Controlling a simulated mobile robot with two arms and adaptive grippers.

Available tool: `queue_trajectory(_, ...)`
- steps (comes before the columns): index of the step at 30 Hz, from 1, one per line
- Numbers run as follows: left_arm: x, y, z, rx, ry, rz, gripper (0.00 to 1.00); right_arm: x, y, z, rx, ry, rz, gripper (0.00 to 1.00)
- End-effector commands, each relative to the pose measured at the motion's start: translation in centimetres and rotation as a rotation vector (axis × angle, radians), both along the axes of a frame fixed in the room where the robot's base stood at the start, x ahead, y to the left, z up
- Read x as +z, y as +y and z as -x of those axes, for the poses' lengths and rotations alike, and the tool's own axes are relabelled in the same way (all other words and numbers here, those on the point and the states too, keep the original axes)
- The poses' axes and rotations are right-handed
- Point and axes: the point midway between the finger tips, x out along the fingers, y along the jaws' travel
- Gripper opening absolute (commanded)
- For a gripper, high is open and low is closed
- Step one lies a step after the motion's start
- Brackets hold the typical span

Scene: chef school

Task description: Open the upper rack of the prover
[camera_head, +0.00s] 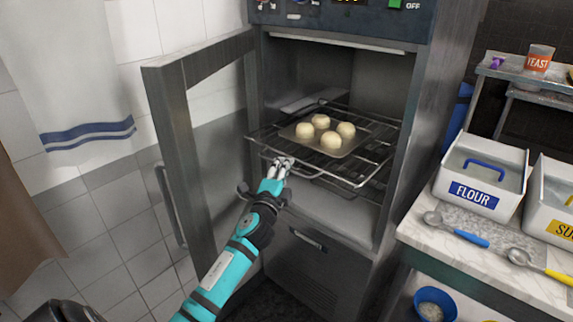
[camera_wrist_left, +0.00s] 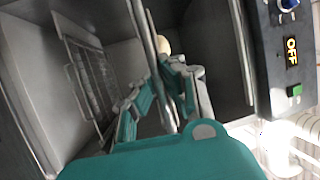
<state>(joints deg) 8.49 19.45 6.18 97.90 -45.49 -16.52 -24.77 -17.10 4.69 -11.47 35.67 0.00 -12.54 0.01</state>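The prover (camera_head: 318,232) stands with its door (camera_head: 185,150) swung open to the left. Its upper wire rack (camera_head: 372,160) carries a metal tray (camera_head: 352,146) with several pale dough balls (camera_head: 331,140). The rack's front edge reaches slightly past the opening. A lower rack shows partly beneath it. My left gripper (camera_head: 282,164) is at the upper rack's front bar. In the left wrist view the bar runs between the fingers (camera_wrist_left: 158,88), with a dough ball (camera_wrist_left: 163,45) beyond. I cannot tell whether the fingers are clamped on it.
A marble counter (camera_head: 490,262) on the right holds a flour bin (camera_head: 481,170), another bin (camera_head: 556,200) and measuring spoons (camera_head: 460,231). A blue bowl (camera_head: 436,302) sits below. The open door stands close to my left arm. Tiled floor (camera_head: 100,230) is clear at left.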

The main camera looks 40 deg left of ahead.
Motion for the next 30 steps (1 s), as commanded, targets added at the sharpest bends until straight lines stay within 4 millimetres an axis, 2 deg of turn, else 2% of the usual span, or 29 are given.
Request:
queue_trajectory(10, -0.4, -0.2, 0.0, -0.003, 0.004, 0.006, 0.00, 0.0, 0.0, 0.4, 0.000, 0.007, 0.001, 0.00)
queue_trajectory(18, -0.2, -0.1, 0.0, -0.002, 0.002, 0.004, 0.33, 0.0, 0.0, 0.4, 0.000, 0.007, 0.001, 0.00)
queue_trajectory(26, -0.1, -0.1, 0.1, -0.001, 0.001, 0.001, 0.33, 0.0, 0.2, 0.1, -0.001, 0.003, -0.003, 0.00)
queue_trajectory(30, -0.4, -0.5, 1.3, -0.001, 0.003, 0.002, 0.33, 0.0, 0.2, 0.2, -0.001, 0.004, -0.002, 0.00)
